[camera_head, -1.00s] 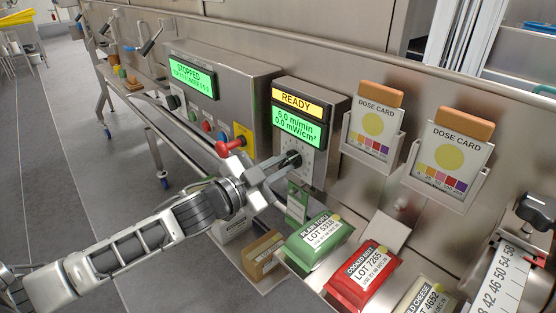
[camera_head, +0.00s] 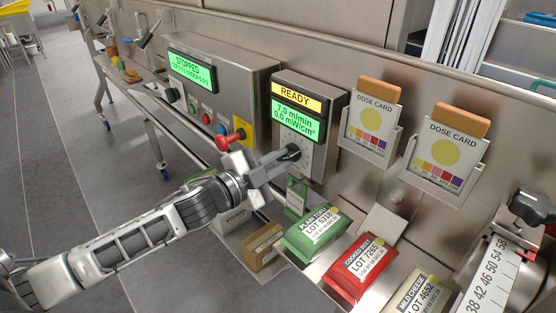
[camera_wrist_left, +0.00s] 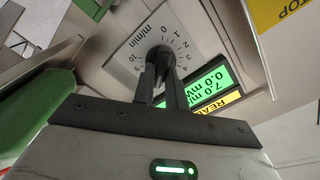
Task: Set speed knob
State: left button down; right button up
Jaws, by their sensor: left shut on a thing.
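The speed knob (camera_head: 293,152) is a dark knob on a round m/min scale on the grey control box (camera_head: 316,140). In the left wrist view the knob (camera_wrist_left: 160,56) sits between the fingers of my left gripper (camera_wrist_left: 163,72), which is shut on it. In the head view my left gripper (camera_head: 284,158) reaches it from the left, and its fingers partly cover the dial. The green display (camera_head: 297,122) reads 7.0 m/min and 0.0 mW/cm². The yellow strip (camera_head: 297,97) above reads READY. My right gripper is not in view.
A larger panel (camera_head: 205,95) to the left reads STOPPED and has a red stop button (camera_head: 228,141) close to my left gripper. Green (camera_head: 312,232) and red (camera_head: 361,268) packs lie in front. Two dose cards (camera_head: 371,118) hang on the right wall.

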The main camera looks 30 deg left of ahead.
pick_arm(q)
jog(key=c, duration=1.4)
grip_release()
jog(key=shift+c, duration=0.2)
jog(key=shift+s+a+f, duration=0.1)
jog(key=shift+s+a, duration=0.05)
jog(key=shift+s, duration=0.4)
jog(key=b+v, duration=0.1)
jog(key=v, duration=1.3)
jog(key=shift+s+a, duration=0.2)
jog(key=shift+s, duration=0.2)
